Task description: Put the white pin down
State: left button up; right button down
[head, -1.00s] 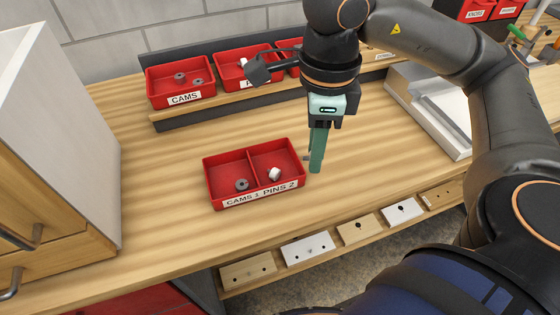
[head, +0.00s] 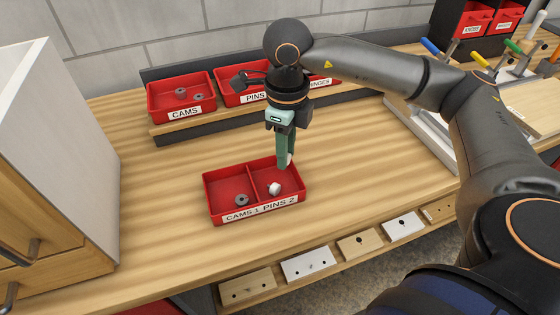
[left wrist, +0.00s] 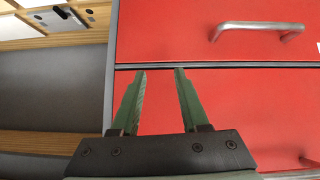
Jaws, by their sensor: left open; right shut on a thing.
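My right gripper (head: 284,166) points down over the back of the right compartment of a small red two-part tray (head: 212,213), labelled "CAMS 1 PINS 2". It is shut on a white pin (head: 289,158), mostly hidden by the green fingers; only a pale edge shows. Another white pin (head: 274,188) lies in the right compartment, in front of the fingertips. A grey cam (head: 242,200) lies in the left compartment. My left gripper (left wrist: 160,72) is open and empty in the left wrist view, before red drawer fronts (left wrist: 230,95).
Red bins, one of cams (head: 160,109) and one of pins (head: 230,94), stand on a raised shelf behind. A white cabinet (head: 75,140) stands at the left. Sample blocks (head: 308,263) line the front edge. The wood around the tray is clear.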

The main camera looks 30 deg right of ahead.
aim_at(280, 175)
jog(key=shift+w+f, duration=0.85)
jog(key=shift+f, duration=0.2)
jog(key=f, duration=0.3)
jog(key=shift+w+d+f, duration=0.1)
jog(key=shift+w+f, duration=0.1)
jog(key=shift+f, duration=0.1)
jog(key=shift+f, duration=0.25)
jog(key=c, duration=0.9)
grip_release()
jog(key=shift+r, duration=0.1)
